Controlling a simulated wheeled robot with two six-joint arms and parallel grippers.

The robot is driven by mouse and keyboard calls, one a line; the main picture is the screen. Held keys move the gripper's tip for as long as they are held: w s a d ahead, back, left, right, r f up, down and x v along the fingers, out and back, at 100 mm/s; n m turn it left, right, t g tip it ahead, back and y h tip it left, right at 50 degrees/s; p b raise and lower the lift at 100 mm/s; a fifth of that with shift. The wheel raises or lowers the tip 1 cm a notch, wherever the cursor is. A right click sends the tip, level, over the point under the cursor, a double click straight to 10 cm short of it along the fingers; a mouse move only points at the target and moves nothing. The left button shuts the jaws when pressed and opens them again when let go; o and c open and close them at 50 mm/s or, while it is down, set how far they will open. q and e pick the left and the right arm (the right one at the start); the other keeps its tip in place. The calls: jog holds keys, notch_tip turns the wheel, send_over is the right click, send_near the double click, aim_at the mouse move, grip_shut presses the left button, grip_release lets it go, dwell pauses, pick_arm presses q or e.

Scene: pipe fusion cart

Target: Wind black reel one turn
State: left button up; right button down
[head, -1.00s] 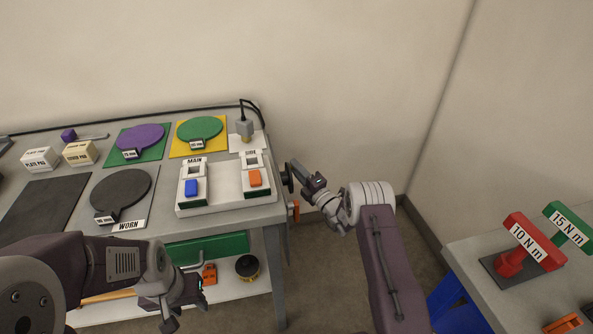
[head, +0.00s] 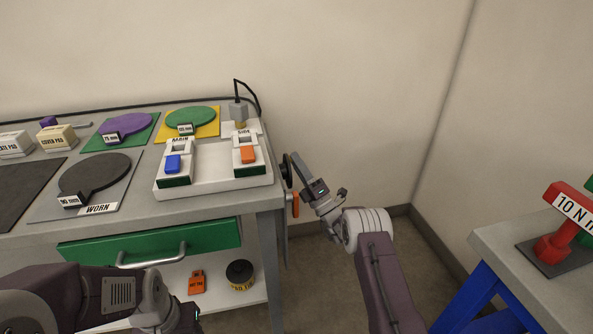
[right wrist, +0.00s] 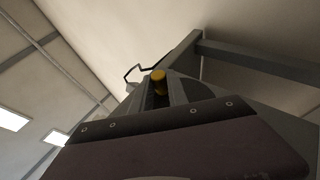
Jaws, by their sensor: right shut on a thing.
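The black reel (head: 286,172) is a dark disc on the right side of the grey cart, seen nearly edge-on in the head view. My right gripper (head: 299,167) is at its outer face. In the right wrist view a yellow knob (right wrist: 159,82) sits between the dark fingers, with a dark rounded shape behind it; my right gripper is shut on this knob. My left gripper (head: 187,318) is low at the bottom of the head view, partly cut off, and its jaws cannot be made out.
An orange handle (head: 295,204) hangs at the cart's side just below the reel. The cart top (head: 140,212) carries pads and a white switch tray (head: 215,187). A green drawer (head: 150,243) is below. A second table (head: 490,237) stands at right, with floor between.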

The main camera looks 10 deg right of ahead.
jog(key=shift+y, duration=0.3)
jog(key=c, duration=1.3)
grip_release()
jog(key=b+v, duration=0.3)
jog(key=v, duration=0.6)
jog(key=shift+s, duration=0.1)
